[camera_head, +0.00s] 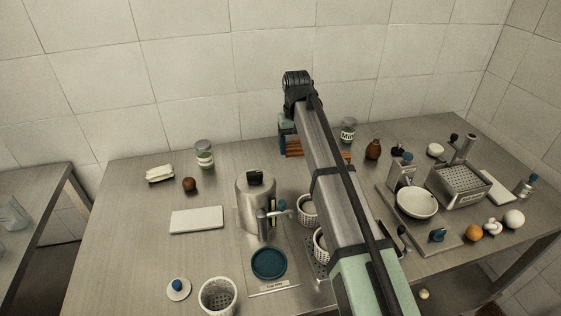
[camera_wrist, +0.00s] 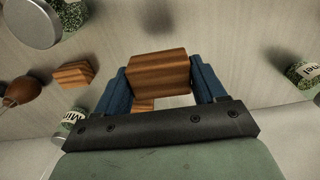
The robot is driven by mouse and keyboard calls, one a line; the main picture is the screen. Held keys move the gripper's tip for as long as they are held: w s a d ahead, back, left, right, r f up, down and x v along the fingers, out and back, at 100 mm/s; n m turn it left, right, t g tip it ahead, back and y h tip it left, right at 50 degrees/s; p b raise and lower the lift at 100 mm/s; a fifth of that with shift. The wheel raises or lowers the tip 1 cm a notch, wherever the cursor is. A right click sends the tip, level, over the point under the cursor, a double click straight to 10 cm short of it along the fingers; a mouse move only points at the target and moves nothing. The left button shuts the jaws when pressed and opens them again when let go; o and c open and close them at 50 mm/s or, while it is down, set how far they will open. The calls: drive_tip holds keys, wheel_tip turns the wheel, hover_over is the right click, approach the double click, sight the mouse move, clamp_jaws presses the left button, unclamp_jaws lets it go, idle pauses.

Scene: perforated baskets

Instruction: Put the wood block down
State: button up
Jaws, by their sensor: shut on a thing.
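The wood block (camera_wrist: 158,80) is brown with a visible grain. It sits between the two blue fingers of my gripper (camera_wrist: 160,74) in the wrist view, and the fingers are shut on its sides. In the head view, my arm hides most of the gripper at the back of the table, where some brown wood (camera_head: 294,148) shows beside the arm. The wrist view does not clearly show whether the block touches the table. Another wood piece (camera_wrist: 75,75) lies to the left in the wrist view, and a small part of one (camera_wrist: 143,104) shows below the held block.
A labelled jar (camera_head: 348,130) and a brown round-bodied thing (camera_head: 373,149) stand right of my arm at the back. A metal canister (camera_head: 256,205) and perforated baskets (camera_head: 307,210) are nearer the front. The table (camera_head: 130,235) has bare room at left.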

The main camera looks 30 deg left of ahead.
drive_tip(key=shift+r, duration=0.4)
drive_tip(key=shift+s+a, duration=0.3)
drive_tip(key=shift+a, duration=0.05)
drive_tip(key=s+a+n, duration=0.2)
drive_tip(key=s+a, duration=0.6)
drive_tip(key=s, duration=0.1)
drive_tip(key=r+m, duration=0.1)
hover_over(197, 218)
drive_tip(key=shift+m, duration=0.3)
drive_tip(key=shift+w+a+f, duration=0.1)
drive_tip(key=shift+f, duration=4.65)
drive_tip(key=shift+f, duration=0.15)
